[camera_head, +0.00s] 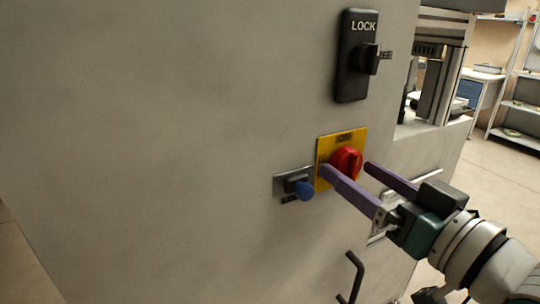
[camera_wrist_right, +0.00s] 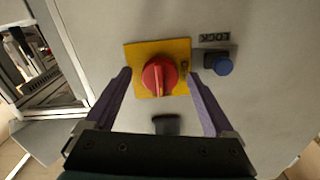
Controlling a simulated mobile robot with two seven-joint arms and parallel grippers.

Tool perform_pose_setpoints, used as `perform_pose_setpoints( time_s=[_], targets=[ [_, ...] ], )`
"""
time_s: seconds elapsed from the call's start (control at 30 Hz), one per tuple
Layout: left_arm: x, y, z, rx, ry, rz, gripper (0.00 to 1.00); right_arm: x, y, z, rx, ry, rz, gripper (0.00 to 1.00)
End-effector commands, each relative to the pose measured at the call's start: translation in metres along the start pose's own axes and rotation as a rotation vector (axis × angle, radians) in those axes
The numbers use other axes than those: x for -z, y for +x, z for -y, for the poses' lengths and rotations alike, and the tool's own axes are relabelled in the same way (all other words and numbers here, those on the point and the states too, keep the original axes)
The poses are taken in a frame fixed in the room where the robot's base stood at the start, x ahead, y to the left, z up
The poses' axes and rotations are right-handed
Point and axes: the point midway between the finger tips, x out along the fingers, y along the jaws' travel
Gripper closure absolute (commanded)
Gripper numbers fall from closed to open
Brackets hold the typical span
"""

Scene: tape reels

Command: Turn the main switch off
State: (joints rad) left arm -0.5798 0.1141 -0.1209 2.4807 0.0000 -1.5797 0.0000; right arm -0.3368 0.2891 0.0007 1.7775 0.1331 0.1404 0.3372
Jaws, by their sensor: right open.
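The main switch, a red rotary knob (camera_head: 346,162) on a yellow plate (camera_head: 341,139), is on the grey cabinet front in the head view. In the right wrist view the red knob (camera_wrist_right: 159,75) sits mid-picture on its yellow plate (camera_wrist_right: 178,48), its ridge running up and down in the picture. My right gripper (camera_head: 346,167) is open, its two purple fingers on either side of the knob; in the right wrist view the fingers (camera_wrist_right: 160,78) also flank it with gaps. I cannot tell how deep the fingertips reach. My left gripper is not in view.
A blue knob (camera_head: 304,190) on a small grey plate sits just left of the yellow plate. A black LOCK switch (camera_head: 352,60) is above. A black handle (camera_head: 351,277) is below. An opening with machine parts and shelves (camera_head: 520,105) are at the right.

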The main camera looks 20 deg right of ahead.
Motion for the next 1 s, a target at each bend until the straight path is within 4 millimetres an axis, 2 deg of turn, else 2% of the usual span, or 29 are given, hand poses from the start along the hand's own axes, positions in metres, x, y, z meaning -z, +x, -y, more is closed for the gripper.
perform_pose_setpoints(
  time_s=[0.37,1.0],
  targets=[
    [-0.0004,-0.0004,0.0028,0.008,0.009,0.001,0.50,-0.0003,0.0057,0.0001,0.000,0.000,0.001,0.12],
    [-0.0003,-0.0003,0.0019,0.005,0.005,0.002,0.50,-0.0003,0.0054,0.0001,0.000,0.000,0.001,0.84]
  ],
)
